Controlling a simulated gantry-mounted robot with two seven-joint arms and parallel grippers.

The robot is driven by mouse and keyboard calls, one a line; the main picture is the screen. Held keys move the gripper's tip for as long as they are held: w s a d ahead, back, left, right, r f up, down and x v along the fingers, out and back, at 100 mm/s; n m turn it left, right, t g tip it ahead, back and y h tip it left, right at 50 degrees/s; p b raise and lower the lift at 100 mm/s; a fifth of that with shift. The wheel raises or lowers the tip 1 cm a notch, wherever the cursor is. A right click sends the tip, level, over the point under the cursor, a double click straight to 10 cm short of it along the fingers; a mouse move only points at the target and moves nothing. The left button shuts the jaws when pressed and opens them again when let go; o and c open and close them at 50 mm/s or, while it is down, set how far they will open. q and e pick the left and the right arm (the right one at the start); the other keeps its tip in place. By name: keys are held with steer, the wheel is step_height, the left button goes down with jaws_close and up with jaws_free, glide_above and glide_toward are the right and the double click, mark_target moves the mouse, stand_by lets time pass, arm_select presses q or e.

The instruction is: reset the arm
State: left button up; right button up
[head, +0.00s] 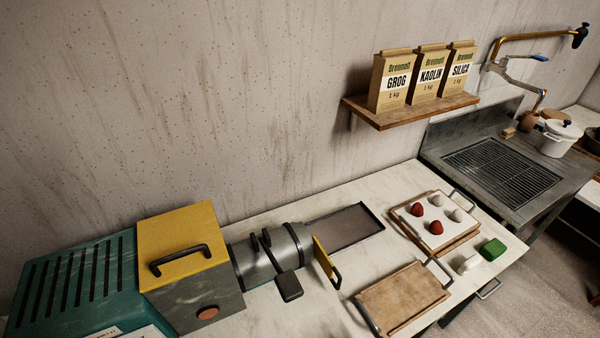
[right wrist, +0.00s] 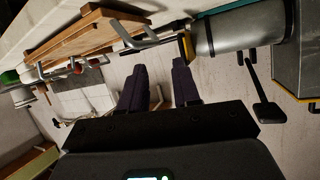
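My right gripper (right wrist: 158,78) shows in the right wrist view with its two dark fingers apart and nothing between them. The counter edge, a wooden board (right wrist: 95,35) with a metal handle and the machine's metal barrel (right wrist: 235,40) appear beyond the fingertips, and I see no contact with them. Neither gripper shows in the head view. My left gripper is in no frame.
A machine with a yellow lid (head: 180,245) and a metal barrel (head: 270,258) stands on the counter. An empty wooden board (head: 402,295) lies near the front edge. A tray (head: 445,243) behind it holds red and white lumps. A green block (head: 493,249) sits to the right.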

steer(key=s+d+n+g+h+p, duration=0.15)
steer(key=s+d+g, duration=0.25)
steer(key=s+g, duration=0.8)
step_height(320, 180, up, 29)
steer(key=s+t+p, duration=0.1)
steer(key=t+p, duration=0.1)
steer(key=p, duration=2.5)
steer(key=shift+s+f, duration=0.2)
steer(key=shift+s, duration=0.2)
